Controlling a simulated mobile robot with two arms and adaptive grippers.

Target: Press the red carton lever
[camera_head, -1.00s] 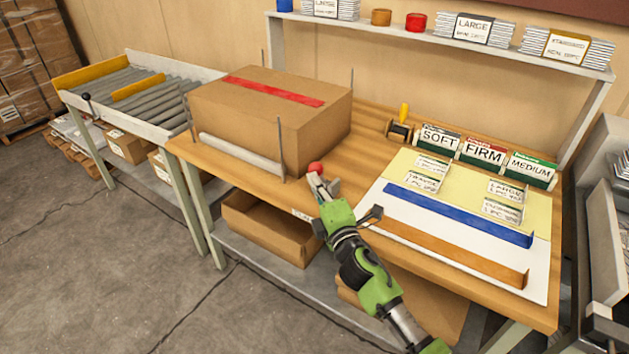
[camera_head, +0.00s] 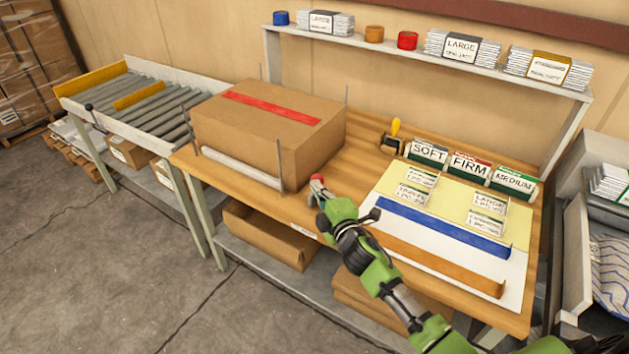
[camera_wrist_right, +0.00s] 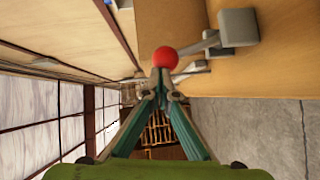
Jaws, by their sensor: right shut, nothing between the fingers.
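The lever's red ball knob (camera_head: 316,178) is at the front edge of the wooden table, just right of the brown carton (camera_head: 300,150). In the right wrist view the red knob (camera_wrist_right: 165,58) sits on a thin grey rod running to a grey block (camera_wrist_right: 237,27). My right gripper (camera_head: 319,190) is shut and empty, with its tips at the knob. In the right wrist view the closed fingertips (camera_wrist_right: 161,77) sit right below the knob, seeming to touch it. In the head view the gripper hides most of the rod and block. My left gripper is out of view.
The carton with red tape stands between thin posts, with a roller conveyor (camera_head: 150,105) to its left. A yellow-handled tool (camera_head: 396,128), label bins (camera_head: 470,168) and a white sheet (camera_head: 450,270) lie right. An open box (camera_head: 268,238) sits on the lower shelf.

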